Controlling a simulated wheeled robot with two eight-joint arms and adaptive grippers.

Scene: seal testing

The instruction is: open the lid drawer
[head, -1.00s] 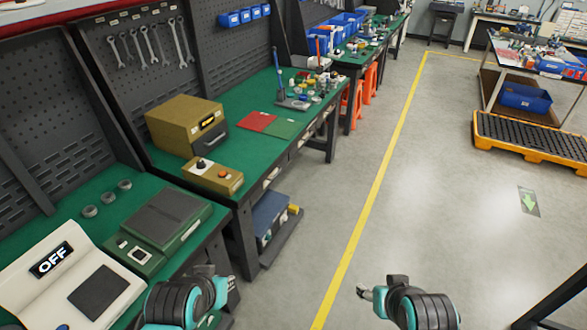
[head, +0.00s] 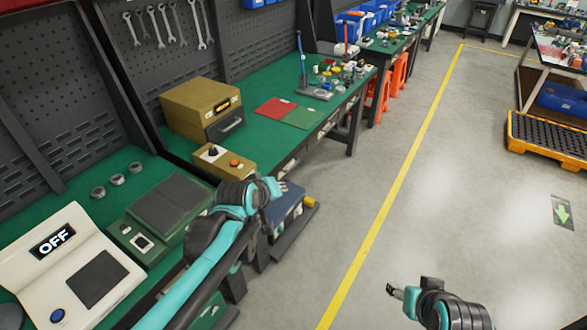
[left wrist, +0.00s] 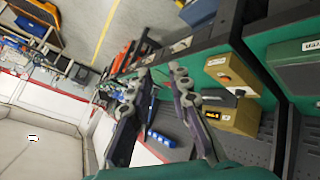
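Drawer fronts with pale handles (head: 289,166) run along the front edge of the green-topped bench; I cannot read which one is the lid drawer. A second pale handle (head: 326,129) is farther along. My left gripper (head: 281,187) is in front of the bench edge, just below and beside the nearer handle, apparently not touching it. In the left wrist view its two fingers (left wrist: 160,75) are spread apart with nothing held between them. My right gripper (head: 394,291) is over the bare floor, away from the bench; its fingertips are too small to judge.
A gold box (head: 190,105) with a dark handle and a small knob-and-button box (head: 223,160) stand on the bench. A green scale (head: 165,215) and a white OFF panel (head: 85,270) are nearer. A blue case (head: 285,212) is below. The aisle floor is clear.

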